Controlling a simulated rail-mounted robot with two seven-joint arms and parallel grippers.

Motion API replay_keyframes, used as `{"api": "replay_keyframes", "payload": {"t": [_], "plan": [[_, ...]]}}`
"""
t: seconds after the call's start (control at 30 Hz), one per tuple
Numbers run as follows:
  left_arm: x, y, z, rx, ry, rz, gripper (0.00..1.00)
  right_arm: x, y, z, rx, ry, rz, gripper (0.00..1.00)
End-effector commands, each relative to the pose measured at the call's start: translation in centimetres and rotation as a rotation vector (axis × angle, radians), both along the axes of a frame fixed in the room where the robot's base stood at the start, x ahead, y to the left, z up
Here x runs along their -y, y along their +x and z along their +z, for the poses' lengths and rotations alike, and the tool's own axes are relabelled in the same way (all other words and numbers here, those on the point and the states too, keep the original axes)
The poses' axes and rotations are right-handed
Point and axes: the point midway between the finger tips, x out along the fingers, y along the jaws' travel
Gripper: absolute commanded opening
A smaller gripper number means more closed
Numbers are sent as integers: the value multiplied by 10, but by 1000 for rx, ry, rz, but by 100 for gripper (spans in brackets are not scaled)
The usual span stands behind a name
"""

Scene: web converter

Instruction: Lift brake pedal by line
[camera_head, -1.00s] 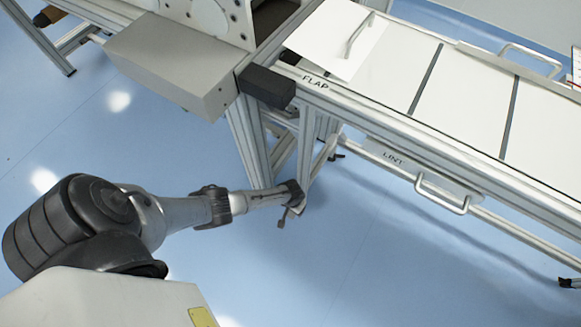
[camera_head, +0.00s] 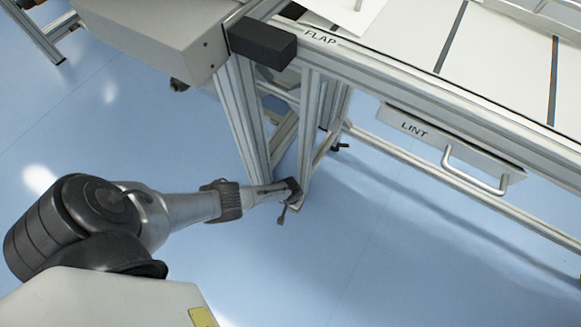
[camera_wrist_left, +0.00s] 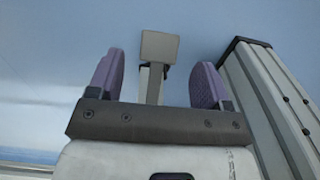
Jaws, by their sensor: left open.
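My left arm reaches in from the left in the head view, and its gripper (camera_head: 285,190) is low beside the foot of a frame leg. In the left wrist view my left gripper (camera_wrist_left: 152,76) is open, with two purple fingers apart. A flat grey square plate on a stem, which looks like the brake pedal (camera_wrist_left: 160,46), shows in the gap between the fingers. I cannot tell whether either finger touches it. In the head view a small dark lever (camera_head: 282,214) sticks out below the gripper's end; I cannot tell whether it is the same part. My right gripper is not in view.
An aluminium leg (camera_wrist_left: 270,105) stands close to the right of my left gripper. Above are the FLAP table edge (camera_head: 400,85), a black block (camera_head: 262,43) and the LINT drawer (camera_head: 440,140) with its handle. The blue floor (camera_head: 400,260) is open at lower right.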

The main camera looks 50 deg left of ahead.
Motion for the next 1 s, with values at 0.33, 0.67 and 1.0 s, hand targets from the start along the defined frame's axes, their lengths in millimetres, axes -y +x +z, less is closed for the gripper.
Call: {"api": "replay_keyframes", "payload": {"t": [0.33,0.67,1.0], "plan": [[0,0,-37,-1,1,-1,72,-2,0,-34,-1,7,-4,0],[0,0,-42,0,0,0,72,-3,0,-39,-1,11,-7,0],[0,0,-42,0,0,0,61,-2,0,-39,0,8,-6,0]]}}
